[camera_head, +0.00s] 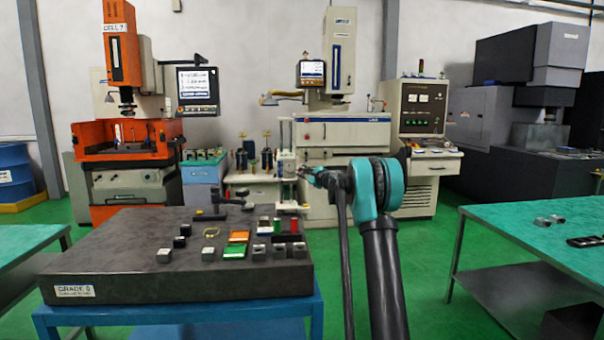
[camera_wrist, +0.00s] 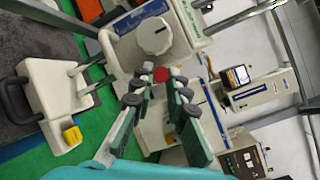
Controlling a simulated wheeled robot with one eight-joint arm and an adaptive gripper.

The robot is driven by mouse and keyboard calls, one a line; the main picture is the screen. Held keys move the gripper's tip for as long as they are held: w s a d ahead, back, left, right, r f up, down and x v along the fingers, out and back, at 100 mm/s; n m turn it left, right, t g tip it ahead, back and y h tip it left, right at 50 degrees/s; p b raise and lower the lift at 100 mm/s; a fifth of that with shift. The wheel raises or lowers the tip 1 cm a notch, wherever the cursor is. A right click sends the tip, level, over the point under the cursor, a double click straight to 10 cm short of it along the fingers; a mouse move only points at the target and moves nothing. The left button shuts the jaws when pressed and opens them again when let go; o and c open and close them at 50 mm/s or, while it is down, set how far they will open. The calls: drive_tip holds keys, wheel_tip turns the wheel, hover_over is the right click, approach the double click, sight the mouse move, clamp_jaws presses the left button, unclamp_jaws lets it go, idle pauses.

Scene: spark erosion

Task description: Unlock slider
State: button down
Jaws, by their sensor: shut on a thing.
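A white slider block (camera_wrist: 135,45) with a large round pale knob (camera_wrist: 154,37) sits on metal rods in the wrist view. A small red knob (camera_wrist: 161,74) projects from its side. My gripper (camera_wrist: 160,78) is shut with its green and black fingertips on either side of the red knob. The fingertips partly hide the knob, and I cannot tell how it is turned. In the head view the slider (camera_head: 286,164) is on an upright stand beyond the dark surface plate, and my gripper (camera_head: 307,175) is at its right side.
The stand's white base (camera_wrist: 65,100) carries a black handle (camera_wrist: 15,95) and a yellow piece (camera_wrist: 72,136). A dark surface plate (camera_head: 110,255) with several small blocks is at front left. A green-topped table (camera_head: 540,225) stands right. Machines line the back wall.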

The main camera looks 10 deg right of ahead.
drive_tip(key=shift+r, duration=0.1)
drive_tip(key=shift+w+r+m+g+h, duration=0.3)
drive_tip(key=shift+w+r+m+g, duration=0.2)
drive_tip(key=shift+g, duration=0.55)
drive_tip(key=shift+w+r+m+g+h, duration=0.3)
drive_tip(key=shift+r+g, duration=0.3)
drive_tip(key=shift+g, duration=0.4)
drive_tip(key=shift+w+r+m+g+h, duration=0.35)
drive_tip(key=shift+r+m+g, duration=0.2)
drive_tip(key=shift+g, duration=0.5)
drive_tip(key=c, duration=1.5)
unclamp_jaws()
